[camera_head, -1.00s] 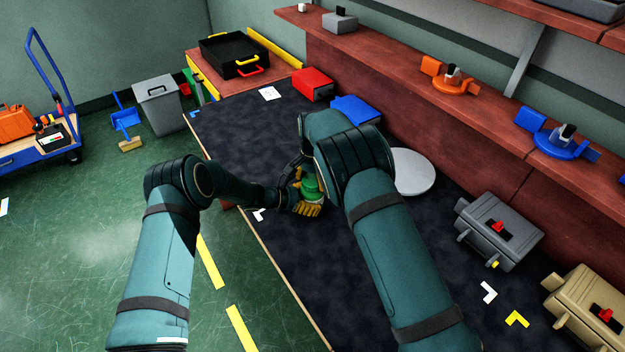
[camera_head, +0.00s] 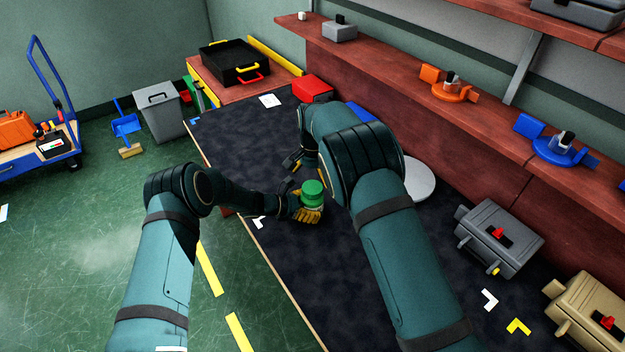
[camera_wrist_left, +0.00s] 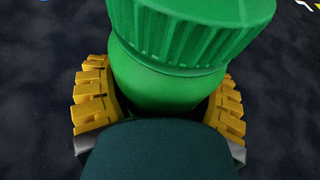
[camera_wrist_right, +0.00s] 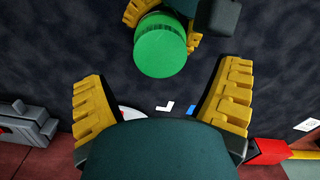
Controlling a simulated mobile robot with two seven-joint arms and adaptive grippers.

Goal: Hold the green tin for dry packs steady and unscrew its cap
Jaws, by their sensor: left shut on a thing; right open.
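The green tin (camera_head: 311,201) stands upright on the dark mat, and its ridged green cap (camera_head: 312,188) sits on top of it. My left gripper (camera_head: 309,215) is shut around the tin's body; in the left wrist view its yellow fingers flank the body (camera_wrist_left: 158,85) below the cap (camera_wrist_left: 195,30). My right gripper (camera_head: 293,162) is open and empty, a little behind the tin and apart from it. In the right wrist view the cap (camera_wrist_right: 160,46) lies beyond the open yellow fingers (camera_wrist_right: 163,95). Whether the cap is loose cannot be told.
A white disc (camera_head: 420,180) lies right of my right arm. A red box (camera_head: 313,88) and a partly hidden blue box (camera_head: 358,112) stand at the back. Grey (camera_head: 500,235) and tan (camera_head: 590,305) units stand at the right. The mat's far left is mostly clear.

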